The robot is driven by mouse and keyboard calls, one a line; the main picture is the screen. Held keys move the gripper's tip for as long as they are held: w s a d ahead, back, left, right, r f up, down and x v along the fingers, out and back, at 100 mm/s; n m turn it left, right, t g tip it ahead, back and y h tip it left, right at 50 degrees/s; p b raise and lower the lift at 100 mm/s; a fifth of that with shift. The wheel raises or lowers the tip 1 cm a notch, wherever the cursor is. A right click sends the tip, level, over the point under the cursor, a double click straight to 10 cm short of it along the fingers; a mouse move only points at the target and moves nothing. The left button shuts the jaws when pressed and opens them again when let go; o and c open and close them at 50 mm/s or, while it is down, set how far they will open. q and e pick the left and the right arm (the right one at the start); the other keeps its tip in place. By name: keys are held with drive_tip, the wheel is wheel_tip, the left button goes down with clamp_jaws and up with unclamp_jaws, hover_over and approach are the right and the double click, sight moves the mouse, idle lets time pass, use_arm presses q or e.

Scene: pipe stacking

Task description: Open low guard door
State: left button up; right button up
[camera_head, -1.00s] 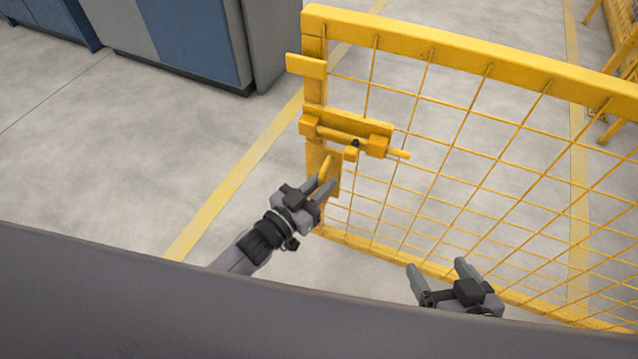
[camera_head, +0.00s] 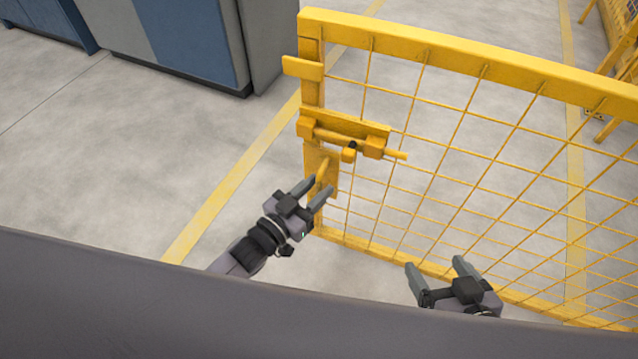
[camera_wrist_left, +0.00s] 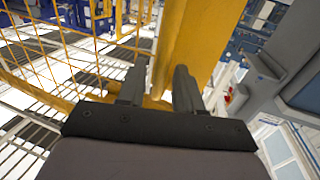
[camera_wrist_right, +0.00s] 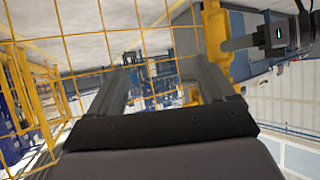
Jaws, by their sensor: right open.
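The low guard door (camera_head: 465,60) is a yellow frame with wire mesh. A sliding bolt latch (camera_head: 345,140) sits on its left upright, and a yellow upright handle (camera_head: 323,168) is below the latch. My left gripper (camera_head: 318,184) is at the lower end of this handle, its fingers partly apart. In the left wrist view its fingers (camera_wrist_left: 159,82) have yellow metal between and ahead of them; whether they grip it is unclear. My right gripper (camera_head: 437,264) is open and empty, low in front of the mesh. Mesh (camera_wrist_right: 85,35) also shows in the right wrist view.
Grey and blue cabinets (camera_head: 190,40) stand at the upper left. The concrete floor (camera_head: 130,130) left of the door is clear, with a yellow line (camera_head: 235,180) painted on it. More yellow fencing (camera_head: 615,65) stands at the upper right.

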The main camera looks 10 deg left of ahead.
use_arm(q)
drive_tip(key=p+v, duration=0.1)
drive_tip(key=v, duration=0.4)
drive_tip(key=shift+s+a, duration=0.25)
drive_tip(key=shift+s, duration=0.1)
use_arm(e)
drive_tip(key=shift+s+d+f, duration=0.45)
drive_tip(key=shift+d+f, duration=0.15)
drive_tip(key=shift+d, duration=0.1)
drive_tip(key=shift+a+r, duration=0.1)
